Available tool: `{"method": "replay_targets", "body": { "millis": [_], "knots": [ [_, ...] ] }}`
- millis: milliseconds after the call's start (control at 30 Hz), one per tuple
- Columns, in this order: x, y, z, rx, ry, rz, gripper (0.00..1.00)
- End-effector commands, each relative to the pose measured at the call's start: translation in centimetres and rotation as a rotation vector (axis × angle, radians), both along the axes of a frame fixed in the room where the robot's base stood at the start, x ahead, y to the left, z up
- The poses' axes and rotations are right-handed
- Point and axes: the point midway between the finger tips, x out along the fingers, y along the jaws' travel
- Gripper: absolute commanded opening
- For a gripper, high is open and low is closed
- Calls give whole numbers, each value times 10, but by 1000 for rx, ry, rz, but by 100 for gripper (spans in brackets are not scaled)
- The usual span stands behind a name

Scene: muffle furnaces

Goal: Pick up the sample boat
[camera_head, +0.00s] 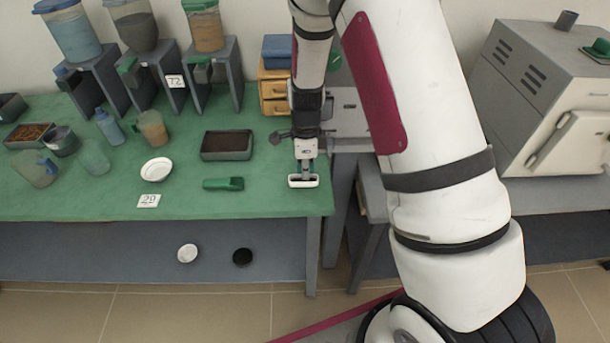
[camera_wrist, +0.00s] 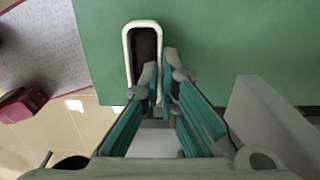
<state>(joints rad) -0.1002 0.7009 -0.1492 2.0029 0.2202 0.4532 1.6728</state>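The sample boat (camera_head: 303,184) is a long, narrow white dish with a dark inside, at the right end of the green bench top. In the wrist view the boat (camera_wrist: 130,50) lies lengthwise, its near end hidden by my fingers. My gripper (camera_head: 304,163) points down at it. In the wrist view my gripper's fingertips (camera_wrist: 160,72) are close together, one over the boat's inside and the other outside its right wall, with the wall between them. They look closed on that wall. I cannot tell whether the boat touches the bench.
A dark tray (camera_head: 227,146), a green-handled tool (camera_head: 223,184), a white bowl (camera_head: 157,169) and a number card (camera_head: 148,201) lie left of my gripper. Hoppers on stands (camera_head: 212,70) are behind. The furnace (camera_head: 550,95) stands right. The bench's front edge is close to the boat.

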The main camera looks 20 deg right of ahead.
Motion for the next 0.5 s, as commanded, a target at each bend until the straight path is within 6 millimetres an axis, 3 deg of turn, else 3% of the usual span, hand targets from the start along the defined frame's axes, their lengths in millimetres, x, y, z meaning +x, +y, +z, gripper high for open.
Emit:
{"method": "replay_targets", "body": {
  "millis": [100,500],
  "knots": [
    [2,1,20,0,-5,1,0],
    [-102,3,26,2,2,0,0]
  ]
}}
